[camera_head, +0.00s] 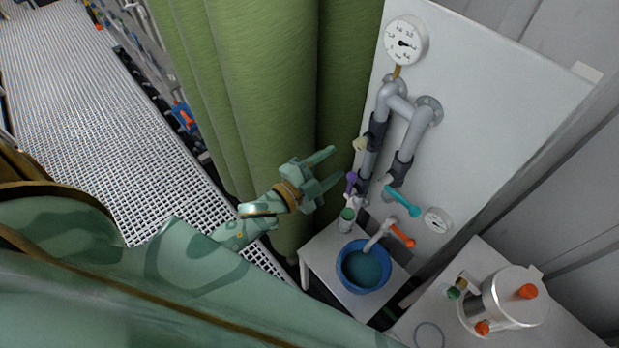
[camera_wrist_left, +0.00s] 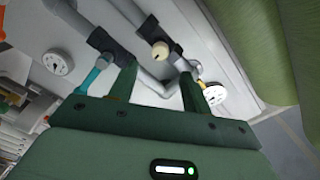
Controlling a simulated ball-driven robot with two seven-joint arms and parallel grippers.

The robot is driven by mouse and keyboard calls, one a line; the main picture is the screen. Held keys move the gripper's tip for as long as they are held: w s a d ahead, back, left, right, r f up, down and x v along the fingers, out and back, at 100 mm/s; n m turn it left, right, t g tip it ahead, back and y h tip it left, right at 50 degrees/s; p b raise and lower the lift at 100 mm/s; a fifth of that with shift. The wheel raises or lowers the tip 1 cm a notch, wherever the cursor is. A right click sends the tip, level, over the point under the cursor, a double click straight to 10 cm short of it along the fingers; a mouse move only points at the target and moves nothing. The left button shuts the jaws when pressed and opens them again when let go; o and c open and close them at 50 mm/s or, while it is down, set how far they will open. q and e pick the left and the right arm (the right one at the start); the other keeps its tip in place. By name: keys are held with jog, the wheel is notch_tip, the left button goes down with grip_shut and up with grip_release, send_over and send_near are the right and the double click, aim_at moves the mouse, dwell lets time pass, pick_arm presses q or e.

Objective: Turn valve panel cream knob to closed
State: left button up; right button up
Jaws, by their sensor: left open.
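The white valve panel (camera_head: 480,80) stands at the right in the head view, with grey pipes and several coloured valve handles. The cream knob (camera_head: 360,143) sits on the panel's left pipe, above the purple handle (camera_head: 351,180). My left gripper (camera_head: 336,165) is open and empty, just left of and slightly below the cream knob, its fingers pointing toward the panel. In the left wrist view the round cream knob (camera_wrist_left: 160,50) appears beyond the open fingers (camera_wrist_left: 158,74), between their tips and apart from them. My right gripper is not seen.
A teal handle (camera_head: 402,201) and an orange handle (camera_head: 402,236) stick out lower on the panel. A blue bucket (camera_head: 345,281) stands on a white stand below. A pressure gauge (camera_head: 405,42) is above.

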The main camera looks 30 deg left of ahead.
pick_arm(q)
jog(key=v, duration=0.6)
jog(key=shift+s+b, duration=0.3)
jog(key=shift+b, duration=0.05)
jog(key=shift+a, duration=0.1)
jog(key=s+a+f+n+g+y+b, duration=0.2)
jog(key=s+f+n+g, duration=0.15)
jog(key=f, duration=0.75)
jog(key=s+a+f+n+g+y+b, duration=0.25)
jog(key=s+f, duration=0.25)
jog(key=f, duration=0.7)
jog(key=s+a+f+n+g+y+b, duration=0.1)
jog(key=s+a+f+n+g, duration=0.3)
jog(key=f, duration=0.7)
jog(key=s+d+f+g+b, duration=0.2)
jog(key=s+f+b, duration=0.4)
jog(key=s+f, duration=0.5)
jog(key=s+d+f+n+g+b, duration=0.1)
jog(key=s+f+g+b, duration=0.3)
jog(key=s+f, duration=0.7)
notch_tip(320, 180, down, 3)
jog(key=d+b, duration=0.1)
jog(key=b, duration=0.1)
jog(key=shift+s+n+y+b, duration=0.2)
jog(key=shift+n+y+b, duration=0.1)
jog(key=shift+y+b, duration=0.1)
